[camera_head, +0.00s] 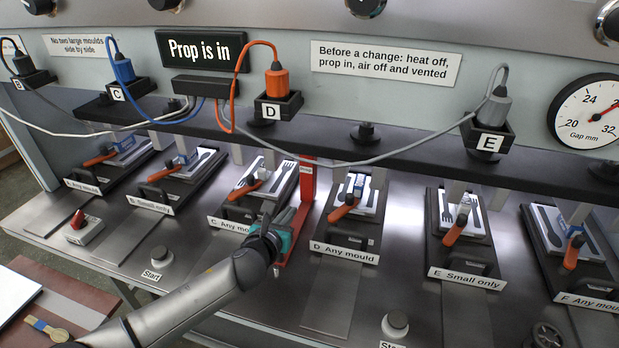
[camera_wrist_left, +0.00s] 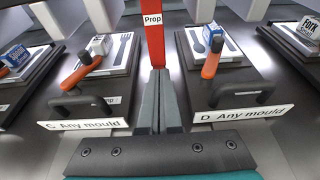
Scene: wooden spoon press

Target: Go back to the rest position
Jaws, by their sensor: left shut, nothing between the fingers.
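My left gripper (camera_head: 296,212) reaches in over the press bench from the lower left, between the C and D mould stations. In the left wrist view its two grey fingers (camera_wrist_left: 158,92) lie together with nothing between them. The red prop (camera_head: 307,182) stands upright just beyond the fingertips, and it also shows in the left wrist view (camera_wrist_left: 153,38), labelled "Prop". I cannot tell whether the fingers touch it. My right gripper is not in view.
Station C (camera_head: 259,190) and station D (camera_head: 348,215) flank the gripper, with orange-handled moulds. The sign (camera_head: 200,50) reads "Prop is in". Cables hang above, including a grey one (camera_head: 375,158). A start button (camera_head: 160,256) and a red switch (camera_head: 84,228) sit in front.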

